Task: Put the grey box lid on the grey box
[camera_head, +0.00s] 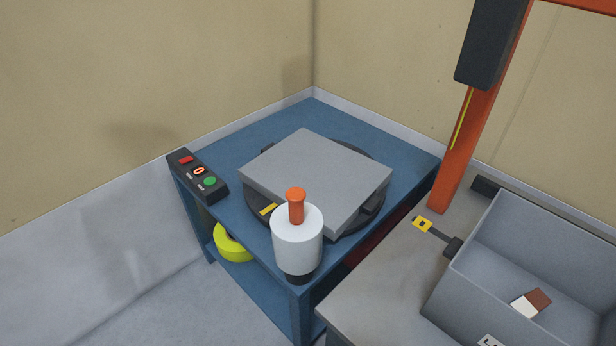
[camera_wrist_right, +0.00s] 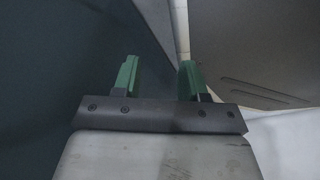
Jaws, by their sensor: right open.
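The grey box (camera_head: 458,292) stands open-topped at the lower right of the head view, cut off by the frame edge. A small brown and white block (camera_head: 531,303) lies inside it. A flat grey square slab (camera_head: 315,175), which looks like the lid, lies on a dark round plate on the blue table at the middle. In the right wrist view my right gripper (camera_wrist_right: 160,78) is open, its two green fingers apart with nothing seen between them. Neither gripper shows in the head view, and my left gripper is in no view.
The blue table (camera_head: 310,112) stands in the wall corner. A white cylinder with an orange knob (camera_head: 297,240) stands at its front corner, near the slab. A button panel (camera_head: 198,175) is at its left edge. An orange post (camera_head: 462,160) rises between table and box.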

